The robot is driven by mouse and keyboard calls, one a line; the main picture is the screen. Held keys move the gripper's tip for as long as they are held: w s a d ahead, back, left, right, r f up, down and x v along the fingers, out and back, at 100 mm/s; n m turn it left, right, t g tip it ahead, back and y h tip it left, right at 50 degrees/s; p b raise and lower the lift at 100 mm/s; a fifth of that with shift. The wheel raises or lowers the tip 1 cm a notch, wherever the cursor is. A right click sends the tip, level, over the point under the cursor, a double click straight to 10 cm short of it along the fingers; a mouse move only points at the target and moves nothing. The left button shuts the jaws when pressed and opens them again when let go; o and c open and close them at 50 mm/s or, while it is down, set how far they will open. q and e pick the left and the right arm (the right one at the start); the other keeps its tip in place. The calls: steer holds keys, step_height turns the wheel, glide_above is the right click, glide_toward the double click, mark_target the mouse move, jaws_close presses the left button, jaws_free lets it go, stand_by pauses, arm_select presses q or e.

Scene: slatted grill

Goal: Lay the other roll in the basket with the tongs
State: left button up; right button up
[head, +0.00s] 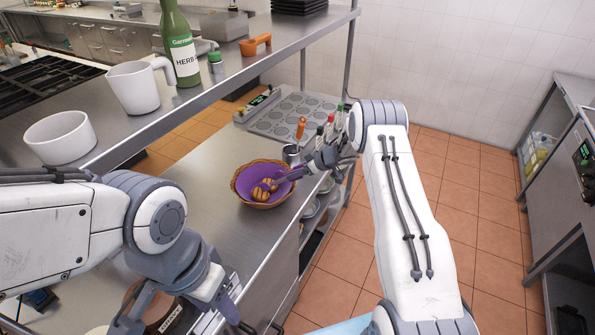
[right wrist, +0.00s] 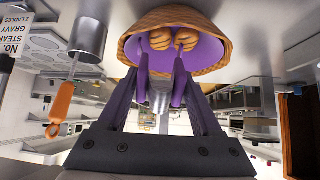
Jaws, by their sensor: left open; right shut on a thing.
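The wicker basket (head: 240,190) with a purple lining stands on the steel counter. Two brown rolls (head: 258,193) lie in it side by side; they also show in the right wrist view (right wrist: 160,40). My right gripper (head: 318,163) is shut on the tongs (head: 284,179), whose far end reaches over the basket rim to the rolls. In the right wrist view the purple tong arms (right wrist: 179,90) point at the rolls. Whether the tips still pinch a roll I cannot tell. My left gripper (head: 180,316) is open, low at the front left, away from the basket.
A brown labelled pot (head: 160,308) is by my left gripper. A metal cup (head: 291,154) stands behind the basket, near several bottles and a dimpled hotplate (head: 275,118). The raised shelf on the left holds a white bowl (head: 60,137), a mug (head: 138,88) and a green bottle (head: 180,45).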

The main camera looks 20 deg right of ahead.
steer(key=shift+r, duration=0.1)
step_height(320, 180, up, 7)
steer(key=p, duration=0.4)
steer(key=shift+s+d, duration=0.4)
steer(key=shift+s, duration=0.05)
jaws_close()
stand_by(0.5)
steer(key=shift+r, duration=1.45)
